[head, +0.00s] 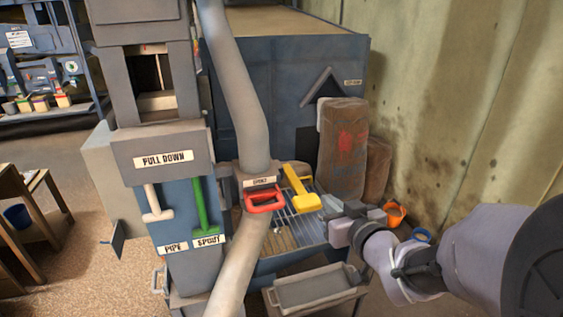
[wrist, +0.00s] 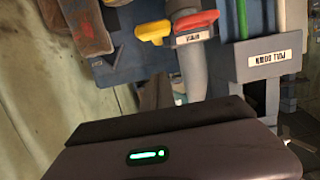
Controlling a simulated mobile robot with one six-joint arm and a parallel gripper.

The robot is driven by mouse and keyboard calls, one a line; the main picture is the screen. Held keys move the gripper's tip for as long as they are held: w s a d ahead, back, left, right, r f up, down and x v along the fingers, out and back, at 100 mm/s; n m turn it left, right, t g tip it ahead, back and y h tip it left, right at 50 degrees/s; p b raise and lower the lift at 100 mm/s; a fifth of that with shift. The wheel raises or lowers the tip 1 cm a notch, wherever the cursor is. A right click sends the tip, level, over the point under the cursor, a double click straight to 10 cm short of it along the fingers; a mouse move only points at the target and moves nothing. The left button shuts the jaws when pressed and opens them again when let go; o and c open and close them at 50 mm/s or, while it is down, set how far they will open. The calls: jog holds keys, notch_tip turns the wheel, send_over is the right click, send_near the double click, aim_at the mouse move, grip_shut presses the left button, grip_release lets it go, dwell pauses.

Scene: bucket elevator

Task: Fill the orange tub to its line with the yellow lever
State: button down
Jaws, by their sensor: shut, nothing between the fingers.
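The yellow lever (head: 301,190) sticks up beside the red handle, above a metal grate. It also shows in the wrist view (wrist: 195,24), where the picture is upside down. My gripper (head: 338,222) is shut and empty, just right of and a little below the yellow lever, apart from it in the picture. In the wrist view its dark front (wrist: 160,121) fills the lower part, with the lever beyond it. A small orange tub (head: 396,213) shows just behind my gripper and arm, partly hidden. Its fill line and contents cannot be made out.
A red handle (head: 265,201) sits left of the yellow lever. Green (head: 205,207) and white (head: 152,203) handles hang on the column under "PULL DOWN". A grey pipe (head: 237,85) runs down past them. A grey tray (head: 312,290) stands in front; brown sacks (head: 342,150) stand behind.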

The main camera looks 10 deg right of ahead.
send_over(312, 200)
jog(key=s, duration=0.2)
jog(key=f, duration=0.2)
jog(key=shift+a+f+b, duration=0.3)
jog(key=shift+a+b, duration=0.05)
jog(key=shift+a, duration=0.05)
notch_tip(312, 200, down, 3)
jog(key=shift+s+r+b, duration=0.1)
jog(key=shift+s+b, duration=0.05)
jog(key=shift+b, duration=0.25)
jog(key=shift+f, duration=0.55)
jog(key=shift+s, duration=0.1)
